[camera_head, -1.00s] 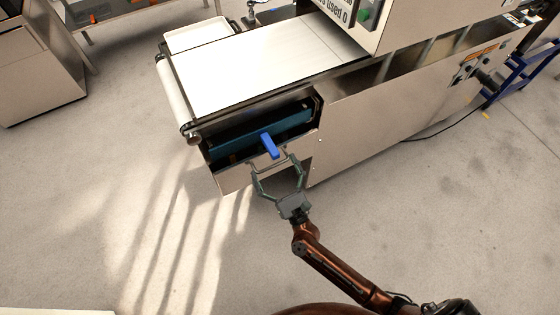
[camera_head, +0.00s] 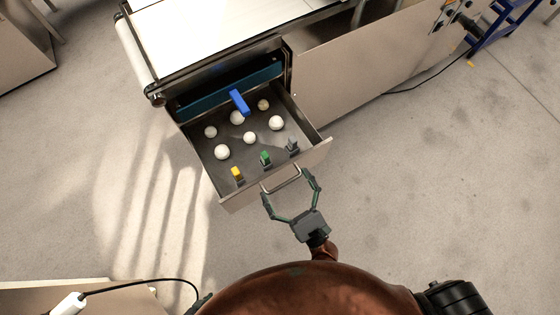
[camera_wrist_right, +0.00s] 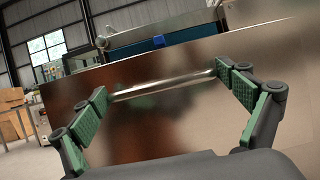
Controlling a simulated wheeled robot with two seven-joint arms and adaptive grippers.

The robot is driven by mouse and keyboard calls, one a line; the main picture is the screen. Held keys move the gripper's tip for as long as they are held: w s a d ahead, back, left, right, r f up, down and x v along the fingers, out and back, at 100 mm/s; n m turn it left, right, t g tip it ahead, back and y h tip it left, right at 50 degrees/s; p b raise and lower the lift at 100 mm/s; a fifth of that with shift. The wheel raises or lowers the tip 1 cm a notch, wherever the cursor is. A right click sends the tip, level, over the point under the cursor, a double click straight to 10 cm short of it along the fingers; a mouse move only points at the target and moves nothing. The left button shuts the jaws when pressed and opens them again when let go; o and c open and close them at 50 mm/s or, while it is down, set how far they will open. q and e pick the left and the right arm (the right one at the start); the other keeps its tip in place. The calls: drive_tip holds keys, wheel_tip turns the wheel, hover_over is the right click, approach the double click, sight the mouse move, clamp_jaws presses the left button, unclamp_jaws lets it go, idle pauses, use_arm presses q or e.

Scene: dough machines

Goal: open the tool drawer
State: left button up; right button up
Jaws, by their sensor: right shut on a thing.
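The tool drawer (camera_head: 322,150) is pulled out of the machine, and its inside shows from above. Its metal bar handle (camera_head: 284,180) is on the front panel. My right gripper (camera_head: 290,185) is shut on this handle, one finger at each end of the bar. The right wrist view shows the handle (camera_wrist_right: 165,85) between the green finger pads of the gripper (camera_wrist_right: 163,91). Several pale round objects (camera_head: 222,152) lie in the drawer. Near its front are small items with a yellow (camera_head: 237,173), a green (camera_head: 265,157) and a grey top (camera_head: 292,145). My left gripper is not in view.
A blue lever (camera_head: 240,102) sticks out above the drawer's back part. The machine's white belt (camera_head: 200,40) lies behind it, with a steel side panel (camera_head: 350,75) to the right. The floor around the drawer front is free. A table edge shows at the lower left.

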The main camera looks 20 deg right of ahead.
drive_tip(key=shift+s+d, duration=0.35)
drive_tip(key=shift+s, duration=0.5)
drive_tip(key=o, duration=1.4)
drive_tip(key=shift+s+f, duration=0.15)
drive_tip(key=shift+s, duration=0.05)
drive_tip(key=v, duration=0.7)
